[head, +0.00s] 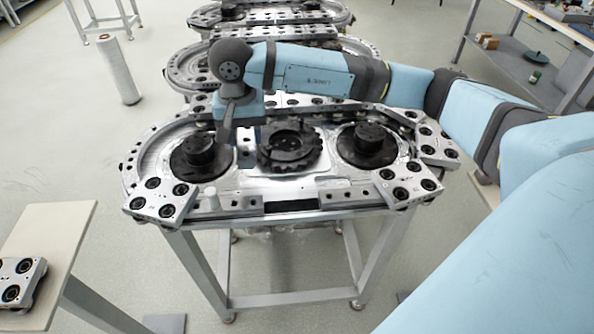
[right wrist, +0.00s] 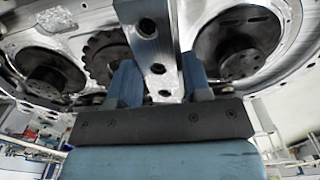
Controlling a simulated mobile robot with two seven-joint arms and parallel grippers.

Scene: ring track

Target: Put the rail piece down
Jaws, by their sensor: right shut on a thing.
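My right gripper (head: 238,132) reaches in from the right and points down over the left-centre of the ring track (head: 140,160). In the right wrist view, my right gripper (right wrist: 158,75) has its two blue fingers on either side of a grey metal rail piece (right wrist: 172,84) with a row of dark holes. It is shut on this piece. In the head view the piece is mostly hidden by the gripper, and I cannot tell whether it touches the track. My left gripper is not in view.
The track's table carries a left black hub (head: 200,157), a toothed gear (head: 289,151) and a right hub (head: 367,145). Four-wheeled carriages, such as the front-left carriage (head: 162,200), sit on the rim. A side table (head: 50,232) stands at lower left. More tracks stand behind.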

